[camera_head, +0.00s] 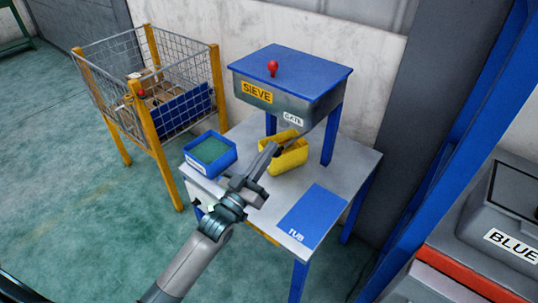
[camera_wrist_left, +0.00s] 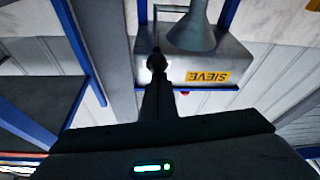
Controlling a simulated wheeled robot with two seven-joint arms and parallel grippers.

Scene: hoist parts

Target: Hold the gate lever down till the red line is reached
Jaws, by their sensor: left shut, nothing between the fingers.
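The sieve box (camera_head: 290,100) has a blue top, a SIEVE label and a GATE label (camera_head: 293,119). The gate lever is not clearly made out; a thin dark rod shows by the GATE label, partly behind my gripper. My left gripper (camera_head: 274,148) is shut and empty, in front of the yellow tub (camera_head: 291,158) below the sieve. I see no red line; the tub's inside is largely hidden. My right gripper is not in view.
A blue tub (camera_head: 210,152) with green contents stands at the table's left. A blue TUB mat (camera_head: 312,217) lies bare at the front right. A red knob (camera_head: 273,68) stands on the sieve. A wire cage (camera_head: 180,75) is at the left, a BLUE-labelled bin (camera_head: 505,220) at the right.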

